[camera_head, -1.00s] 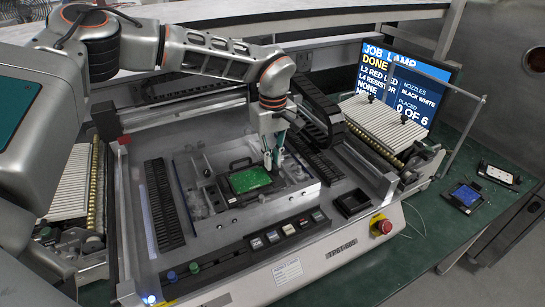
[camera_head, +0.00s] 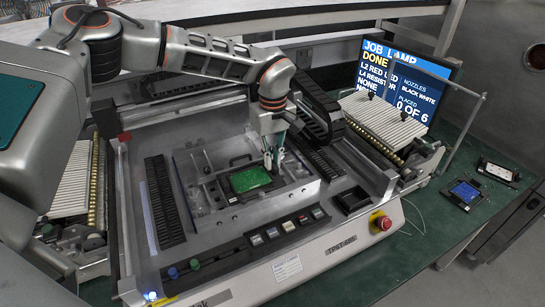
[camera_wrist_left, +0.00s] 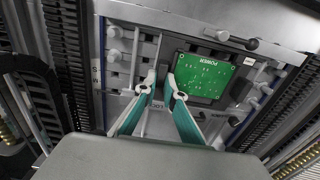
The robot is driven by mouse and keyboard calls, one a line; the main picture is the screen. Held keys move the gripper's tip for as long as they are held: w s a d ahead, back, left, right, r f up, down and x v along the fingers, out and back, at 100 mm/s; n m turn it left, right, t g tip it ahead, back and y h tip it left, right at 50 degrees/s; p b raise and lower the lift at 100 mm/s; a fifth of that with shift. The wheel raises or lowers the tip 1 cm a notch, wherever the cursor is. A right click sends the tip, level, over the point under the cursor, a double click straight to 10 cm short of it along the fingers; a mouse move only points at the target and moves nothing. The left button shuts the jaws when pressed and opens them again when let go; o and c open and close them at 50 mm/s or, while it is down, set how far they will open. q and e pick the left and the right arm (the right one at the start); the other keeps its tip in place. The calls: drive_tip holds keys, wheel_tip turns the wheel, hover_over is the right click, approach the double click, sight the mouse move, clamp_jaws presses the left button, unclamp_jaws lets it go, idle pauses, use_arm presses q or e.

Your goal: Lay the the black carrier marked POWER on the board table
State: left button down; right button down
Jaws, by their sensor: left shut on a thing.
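The black carrier marked POWER (camera_head: 250,180) holds a green board and lies over the board table (camera_head: 299,190), in the middle of the machine. It also shows in the left wrist view (camera_wrist_left: 203,76), with the word POWER readable along one edge. My left gripper (camera_head: 272,168) points down at the carrier's right side in the head view. Its fingers (camera_wrist_left: 163,84) are close together at the carrier's edge and shut on it; the gripped part is mostly hidden. I cannot tell whether the carrier rests fully on the table. My right gripper is not in view.
A button row (camera_head: 288,226) lies in front of the table, with a small black tray (camera_head: 352,200) at its right. Feeder banks (camera_head: 385,125) stand on both sides. A monitor (camera_head: 408,84) stands behind.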

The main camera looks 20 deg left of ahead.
use_arm(q)
drive_tip(key=c, duration=2)
unclamp_jaws()
drive_tip(key=shift+c, duration=0.2)
drive_tip(key=shift+c, duration=0.5)
drive_tip(key=shift+c, duration=1.4)
drive_tip(key=shift+r, duration=3.5)
